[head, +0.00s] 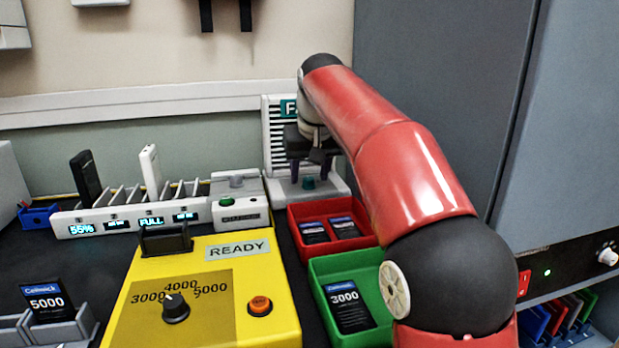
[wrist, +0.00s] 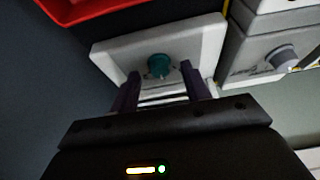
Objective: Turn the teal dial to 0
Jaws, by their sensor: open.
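The teal dial (head: 308,182) sits on the light base of the white slatted unit (head: 275,150) at the back, partly behind my arm in the head view. In the wrist view the teal dial (wrist: 158,66) is in front of my gripper, roughly in line with the gap between the fingers. My gripper (wrist: 160,80) is open and empty. Its two dark purple fingers stand apart, and I see no contact with the dial. In the head view my gripper (head: 305,172) hangs in front of the slatted unit. The dial's markings are too small to read.
Left of the unit is a grey box with a grey knob (head: 237,181). A red tray (head: 298,245) and a green tray (head: 322,320) hold dark phone-like cards in front. A yellow READY box (head: 200,275) with a black knob stands left of them. A grey cabinet (head: 440,90) rises at right.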

